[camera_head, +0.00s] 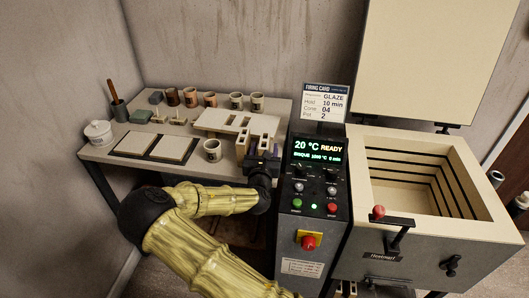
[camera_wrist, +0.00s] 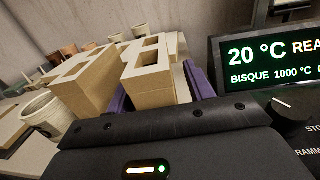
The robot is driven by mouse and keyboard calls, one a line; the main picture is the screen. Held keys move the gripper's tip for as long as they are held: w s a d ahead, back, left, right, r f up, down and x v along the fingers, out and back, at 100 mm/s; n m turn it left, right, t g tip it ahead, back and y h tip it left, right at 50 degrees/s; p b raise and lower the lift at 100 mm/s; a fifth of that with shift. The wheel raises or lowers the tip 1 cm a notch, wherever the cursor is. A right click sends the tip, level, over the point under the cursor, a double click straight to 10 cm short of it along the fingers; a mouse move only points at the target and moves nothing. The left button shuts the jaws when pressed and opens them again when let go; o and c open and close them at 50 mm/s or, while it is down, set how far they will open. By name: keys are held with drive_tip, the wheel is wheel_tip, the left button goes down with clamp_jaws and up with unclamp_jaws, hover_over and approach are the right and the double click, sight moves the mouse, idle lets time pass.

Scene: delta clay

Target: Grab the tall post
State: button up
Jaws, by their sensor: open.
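Two pale beige hollow block-like posts stand side by side at the table's right front edge. The right post (camera_head: 266,143) is between my gripper's (camera_head: 262,158) fingers. In the wrist view this post (camera_wrist: 150,72) has the purple finger pads of my open gripper (camera_wrist: 158,92) on either side. I cannot tell whether either pad touches it. The left post (camera_head: 243,142) is just outside the left finger and also shows in the wrist view (camera_wrist: 82,82). The lower parts of both posts are hidden by my gripper.
The control box (camera_head: 313,185) stands close on the right, beside the open kiln (camera_head: 440,226). A cup (camera_head: 212,151) stands left of the posts. A pale slab (camera_head: 222,121) lies behind, with several cups further back. Flat boards (camera_head: 172,149) lie at left.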

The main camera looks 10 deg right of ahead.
clamp_jaws()
idle(0.3)
drive_tip(key=shift+r, duration=0.15)
wheel_tip(320, 180, up, 10)
drive_tip(key=shift+f+p, duration=0.1)
drive_tip(key=shift+p, duration=0.65)
drive_tip(key=shift+f, duration=0.15)
